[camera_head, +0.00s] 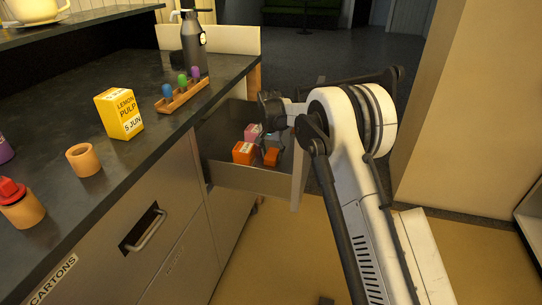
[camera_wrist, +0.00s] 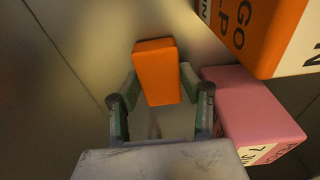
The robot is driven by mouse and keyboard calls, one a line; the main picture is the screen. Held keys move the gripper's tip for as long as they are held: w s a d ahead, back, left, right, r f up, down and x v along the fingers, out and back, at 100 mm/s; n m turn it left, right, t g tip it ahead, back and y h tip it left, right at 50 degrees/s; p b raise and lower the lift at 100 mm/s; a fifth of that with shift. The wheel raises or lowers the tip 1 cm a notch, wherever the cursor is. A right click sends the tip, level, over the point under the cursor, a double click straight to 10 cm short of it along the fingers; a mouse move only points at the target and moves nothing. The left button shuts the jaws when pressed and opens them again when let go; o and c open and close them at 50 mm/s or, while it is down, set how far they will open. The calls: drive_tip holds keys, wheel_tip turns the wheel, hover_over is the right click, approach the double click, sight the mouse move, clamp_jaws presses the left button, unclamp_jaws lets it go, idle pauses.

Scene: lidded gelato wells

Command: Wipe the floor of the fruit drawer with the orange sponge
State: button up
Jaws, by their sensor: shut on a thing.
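The fruit drawer (camera_head: 252,179) stands open beside the counter. My gripper (camera_head: 272,142) reaches down inside it. The orange sponge (camera_wrist: 157,72) is a small block between my two fingers (camera_wrist: 160,88) in the wrist view, and the gripper is shut on it. The sponge also shows low in the drawer in the head view (camera_head: 272,157). The bare drawer floor (camera_wrist: 85,60) shows around it in the wrist view. I cannot tell whether the sponge touches the floor.
An orange pulp carton (camera_head: 244,153) and a pink carton (camera_head: 253,131) stand in the drawer, close to my gripper's right in the wrist view (camera_wrist: 250,112). The counter holds a yellow lemon pulp carton (camera_head: 119,113), a rack (camera_head: 182,95) and a dark bottle (camera_head: 193,45).

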drive_tip(key=shift+w, duration=0.1)
idle(0.3)
drive_tip(key=shift+r+p, duration=0.4)
drive_tip(key=shift+r, duration=0.45)
